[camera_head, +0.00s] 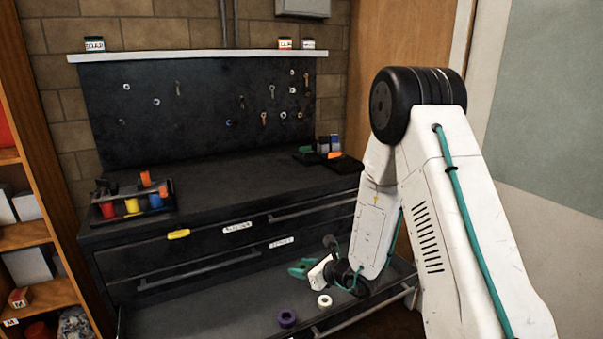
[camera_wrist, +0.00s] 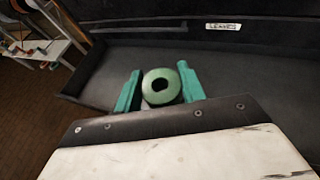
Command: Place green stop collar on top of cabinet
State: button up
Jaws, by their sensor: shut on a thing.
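The green stop collar (camera_wrist: 161,75) is a thick ring with a dark hole. In the wrist view it sits between the two teal fingers of my gripper (camera_wrist: 160,87), which are shut on it. In the head view my gripper (camera_head: 301,268) is low, over the right part of the open drawer, and the collar cannot be made out there. The black cabinet (camera_head: 225,182) stands against the wall. Its top has a broad bare middle, above and behind my gripper in the head view.
The open drawer (camera_head: 210,318) holds a purple ring (camera_head: 287,318) and a white ring (camera_head: 324,301). A tool caddy (camera_head: 160,209) stands on the cabinet's left, and small dark trays (camera_head: 345,164) on its right. A pegboard (camera_head: 200,110) rises behind. A wooden shelf (camera_head: 28,234) is at left.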

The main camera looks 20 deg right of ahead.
aim_at(246, 172)
jog(key=z, duration=0.9)
jog(key=i, duration=0.5)
jog(key=u, duration=0.4)
